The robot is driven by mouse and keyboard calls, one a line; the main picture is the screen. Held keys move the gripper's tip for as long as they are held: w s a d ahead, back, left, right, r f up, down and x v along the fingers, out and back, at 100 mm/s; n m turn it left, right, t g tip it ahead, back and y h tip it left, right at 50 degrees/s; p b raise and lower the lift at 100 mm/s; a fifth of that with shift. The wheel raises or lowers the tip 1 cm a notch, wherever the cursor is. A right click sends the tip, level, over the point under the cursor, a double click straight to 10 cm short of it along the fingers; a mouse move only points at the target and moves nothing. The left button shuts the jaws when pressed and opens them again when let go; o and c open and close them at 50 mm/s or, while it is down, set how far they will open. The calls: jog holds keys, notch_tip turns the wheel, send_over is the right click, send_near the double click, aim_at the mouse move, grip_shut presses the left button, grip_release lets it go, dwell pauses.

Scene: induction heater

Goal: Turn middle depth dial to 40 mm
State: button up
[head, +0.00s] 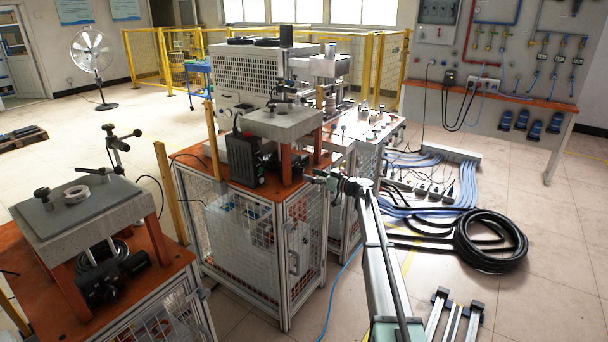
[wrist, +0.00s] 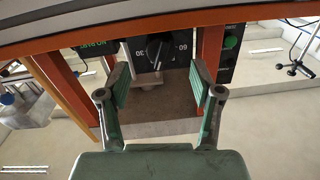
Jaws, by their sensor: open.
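A black round dial (wrist: 156,49) with a pale pointer line shows in the wrist view, on a dark panel under a raised plate between two orange legs. The numbers 30 and 60 read upside down beside it; I cannot tell its exact setting. My gripper (wrist: 161,68) is open and empty, its green-padded fingers either side of the dial in the picture, apart from it. In the head view my gripper (head: 322,179) is at the right of the middle station, near its orange leg. The dial cannot be made out in the head view.
The middle station's grey plate (head: 283,123) stands on orange legs (head: 287,160), which frame the dial closely. Another station (head: 85,205) stands at left. Coiled black hose (head: 490,240) lies on the floor at right.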

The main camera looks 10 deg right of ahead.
jog(key=b+v, duration=0.2)
jog(key=v, duration=1)
jog(key=s+d+f+m+h+b, duration=0.3)
jog(key=s+d+f+m, duration=0.3)
jog(key=s+d+f, duration=0.2)
jog(key=shift+d+f+m+g+h, duration=0.35)
jog(key=shift+d+f+h, duration=0.2)
jog(key=shift+d, duration=0.3)
